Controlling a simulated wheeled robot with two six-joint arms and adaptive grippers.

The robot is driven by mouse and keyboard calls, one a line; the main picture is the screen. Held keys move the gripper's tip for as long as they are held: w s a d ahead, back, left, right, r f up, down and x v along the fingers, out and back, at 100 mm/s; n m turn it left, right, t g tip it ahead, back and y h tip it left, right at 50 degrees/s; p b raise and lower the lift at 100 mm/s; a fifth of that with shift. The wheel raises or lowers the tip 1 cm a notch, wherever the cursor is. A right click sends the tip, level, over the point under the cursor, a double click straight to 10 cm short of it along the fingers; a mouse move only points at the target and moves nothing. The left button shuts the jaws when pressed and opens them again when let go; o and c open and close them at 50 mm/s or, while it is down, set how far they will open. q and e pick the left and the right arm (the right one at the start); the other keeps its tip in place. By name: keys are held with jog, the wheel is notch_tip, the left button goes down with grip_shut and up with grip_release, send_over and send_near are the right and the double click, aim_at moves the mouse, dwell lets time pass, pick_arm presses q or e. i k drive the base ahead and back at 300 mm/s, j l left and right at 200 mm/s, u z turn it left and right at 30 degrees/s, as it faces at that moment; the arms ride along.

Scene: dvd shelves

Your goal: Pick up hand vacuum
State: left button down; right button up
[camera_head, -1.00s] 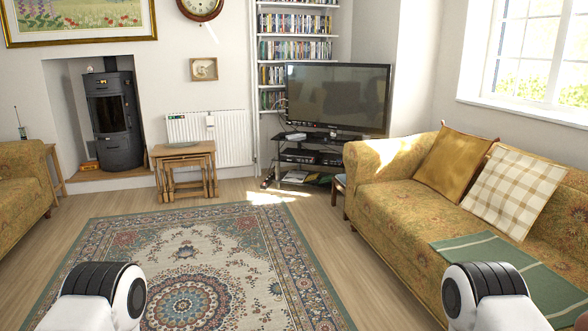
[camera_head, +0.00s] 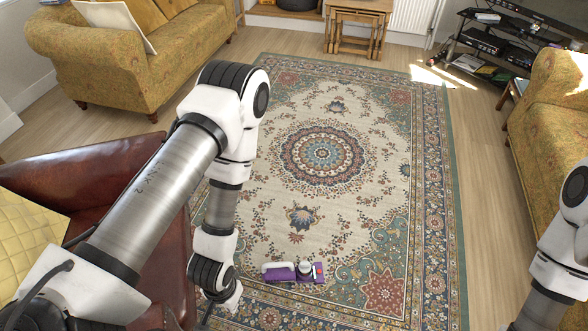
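The hand vacuum (camera_head: 293,271) is a small purple and white device. It lies on the near part of the patterned rug (camera_head: 385,180). My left arm comes in from the left and bends down, with its wrist just left of the vacuum and apart from it in the picture. My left gripper is mostly hidden behind that wrist, and its fingers cannot be made out. My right arm shows at the right edge, and its gripper is out of view.
A brown leather armchair (camera_head: 85,200) with a yellow cushion stands at the left, close to my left arm. A patterned sofa (camera_head: 150,55) is at the upper left, another (camera_head: 548,110) at the right. Nesting tables (camera_head: 357,12) and a TV stand (camera_head: 490,45) are behind. The rug's middle is clear.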

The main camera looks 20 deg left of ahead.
aim_at(279, 271)
jog(key=u, duration=0.65)
